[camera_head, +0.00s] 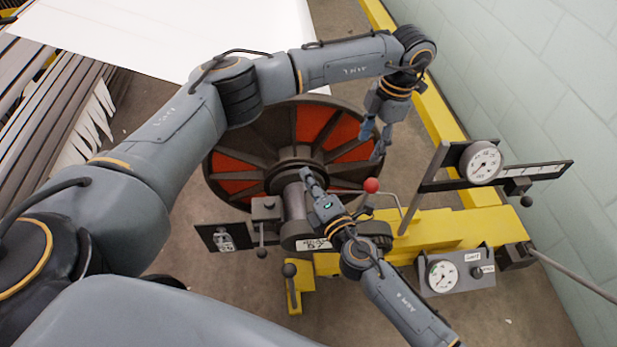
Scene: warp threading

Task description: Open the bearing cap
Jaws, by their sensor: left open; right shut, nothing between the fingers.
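A grey bearing block (294,200) sits at the hub, in front of the large wheel with red panels (240,165). I cannot tell whether its cap is open or shut, as my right gripper partly covers it. A lever with a red ball knob (371,185) stands just right of the block. My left gripper (374,142) is open and empty, pointing down above the wheel's right rim and above the red knob. My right gripper (308,178) is shut and empty, its tips over or beside the block's top; contact is unclear.
A yellow machine frame (440,232) runs right, with a dial gauge (480,162) on a dark bracket and a second gauge box (443,275) below. A black-knobbed lever (289,270) stands in front. A white sheet (170,30) lies behind; a pale wall is right.

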